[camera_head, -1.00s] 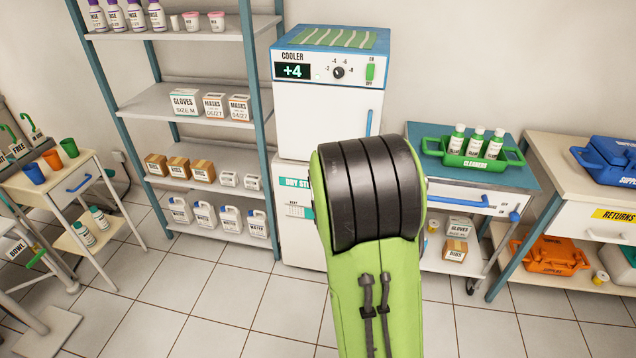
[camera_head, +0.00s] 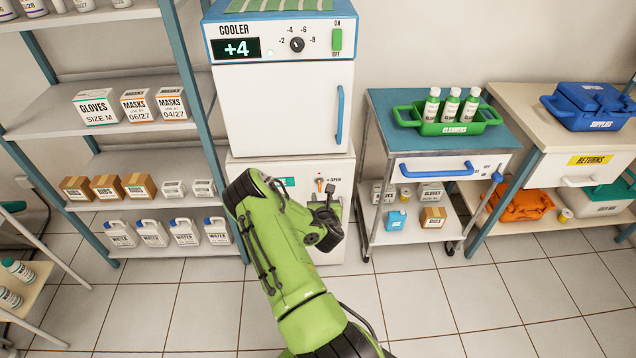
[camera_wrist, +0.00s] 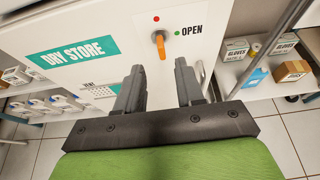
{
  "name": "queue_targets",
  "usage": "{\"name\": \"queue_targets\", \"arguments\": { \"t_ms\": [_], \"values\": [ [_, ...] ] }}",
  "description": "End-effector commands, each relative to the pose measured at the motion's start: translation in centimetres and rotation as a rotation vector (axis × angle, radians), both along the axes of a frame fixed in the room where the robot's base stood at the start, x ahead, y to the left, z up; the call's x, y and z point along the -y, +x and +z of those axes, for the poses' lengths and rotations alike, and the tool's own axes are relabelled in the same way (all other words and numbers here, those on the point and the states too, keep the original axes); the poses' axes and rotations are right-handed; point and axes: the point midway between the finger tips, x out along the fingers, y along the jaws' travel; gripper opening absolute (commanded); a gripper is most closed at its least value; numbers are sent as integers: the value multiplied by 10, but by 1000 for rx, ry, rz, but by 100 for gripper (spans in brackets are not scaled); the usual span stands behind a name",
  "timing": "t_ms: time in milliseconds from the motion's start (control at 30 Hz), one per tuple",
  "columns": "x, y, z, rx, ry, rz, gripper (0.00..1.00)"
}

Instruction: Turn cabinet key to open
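The cabinet (camera_head: 262,170) is white, labelled DRY STORE in the wrist view, and stands under the cooler. Its orange key (camera_wrist: 161,46) sits in a round metal lock on the front, pointing down. A red dot is above the lock, and a green dot beside the word OPEN is to its right. The key also shows small in the head view (camera_head: 319,185). My gripper (camera_wrist: 158,75) is open and empty, its two fingers apart, facing the cabinet front just short of the key. The key appears between and beyond the fingertips. In the head view my arm hides part of the cabinet.
The cooler (camera_head: 283,105) stands on the cabinet. A shelf rack (camera_head: 90,62) is close on the left. A wheeled cart (camera_head: 420,215) with a blue handle (camera_head: 437,171) is close on the right. The tiled floor in front is clear.

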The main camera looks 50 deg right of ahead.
Motion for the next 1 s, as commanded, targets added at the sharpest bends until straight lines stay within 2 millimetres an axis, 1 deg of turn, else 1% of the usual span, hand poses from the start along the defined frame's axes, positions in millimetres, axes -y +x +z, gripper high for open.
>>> {"name": "queue_targets", "arguments": {
  "t_ms": [33,100,300,467,700,733,767,900,967,1000],
  "values": [
    [10,8,-5,3,-3,2,37],
    [22,19,-15,4,-2,0,37],
    [53,45,-33,3,1,-1,37],
    [64,55,-38,0,0,-1,37],
    [65,57,-37,0,1,-1,37],
    [65,57,-37,0,1,-1,36],
    [65,57,-37,0,1,-1,31],
    [65,57,-37,0,2,-2,10],
    [65,57,-37,0,2,-2,0],
    [65,57,-37,1,1,-2,0]
  ]
}}
